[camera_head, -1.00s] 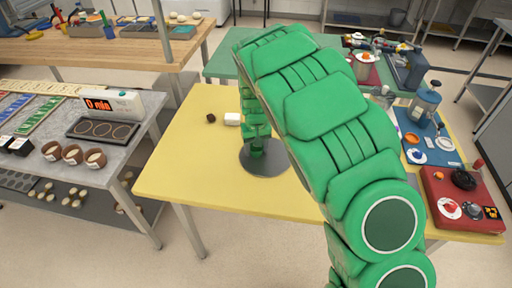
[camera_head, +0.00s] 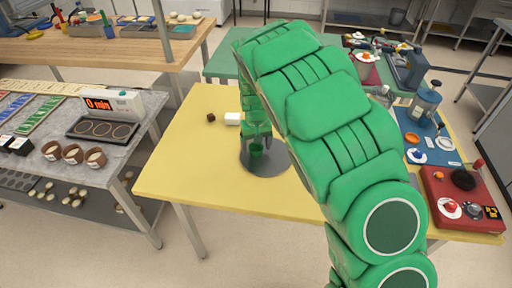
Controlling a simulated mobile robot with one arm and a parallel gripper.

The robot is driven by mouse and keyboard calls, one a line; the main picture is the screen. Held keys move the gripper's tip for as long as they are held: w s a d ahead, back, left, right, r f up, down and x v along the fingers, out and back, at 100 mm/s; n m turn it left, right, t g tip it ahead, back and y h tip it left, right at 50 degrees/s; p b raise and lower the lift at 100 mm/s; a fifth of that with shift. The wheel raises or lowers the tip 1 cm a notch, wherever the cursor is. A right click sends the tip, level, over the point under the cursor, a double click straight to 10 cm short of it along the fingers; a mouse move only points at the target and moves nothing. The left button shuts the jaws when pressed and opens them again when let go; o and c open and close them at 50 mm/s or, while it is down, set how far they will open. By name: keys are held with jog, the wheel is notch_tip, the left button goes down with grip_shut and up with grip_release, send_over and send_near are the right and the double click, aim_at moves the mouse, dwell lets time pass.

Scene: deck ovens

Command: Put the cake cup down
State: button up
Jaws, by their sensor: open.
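My large green arm hides the right part of the table beside the plate.
A white block (camera_head: 233,118) and a small dark brown piece (camera_head: 211,117) lie left of my gripper. The yellow table's (camera_head: 190,170) front left is clear.

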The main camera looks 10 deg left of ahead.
notch_tip(320, 180, up, 11)
dwell(0.4)
jog(key=shift+o, duration=0.2)
